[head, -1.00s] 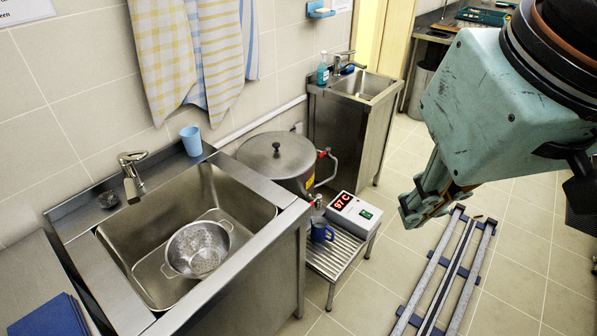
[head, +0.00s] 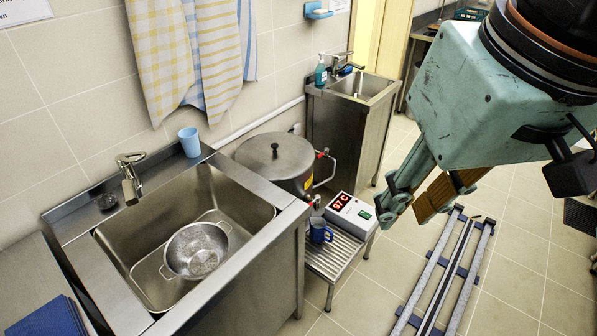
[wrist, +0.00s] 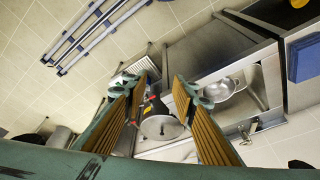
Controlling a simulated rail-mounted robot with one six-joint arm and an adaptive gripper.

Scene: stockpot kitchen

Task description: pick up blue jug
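The blue jug (head: 320,231) stands upright on a slatted metal stand (head: 334,252), in front of the stockpot (head: 277,160) and beside the box with the red display. My gripper (head: 408,207) hangs in the air to the right of the jug, apart from it. Its fingers are spread with nothing between them, and their tan ribbed inner faces show. In the wrist view my gripper (wrist: 160,88) is also open, with the stockpot lid (wrist: 161,127) beyond the fingers. I cannot make out the jug there; the left finger covers part of the stand.
A display box (head: 351,215) reading 97 C sits at the stand's back right. A sink (head: 183,240) holding a colander (head: 196,250) is at left, with a light-blue cup (head: 190,142) on its rear corner. Floor rails (head: 447,270) lie at right. Open floor separates them from the stand.

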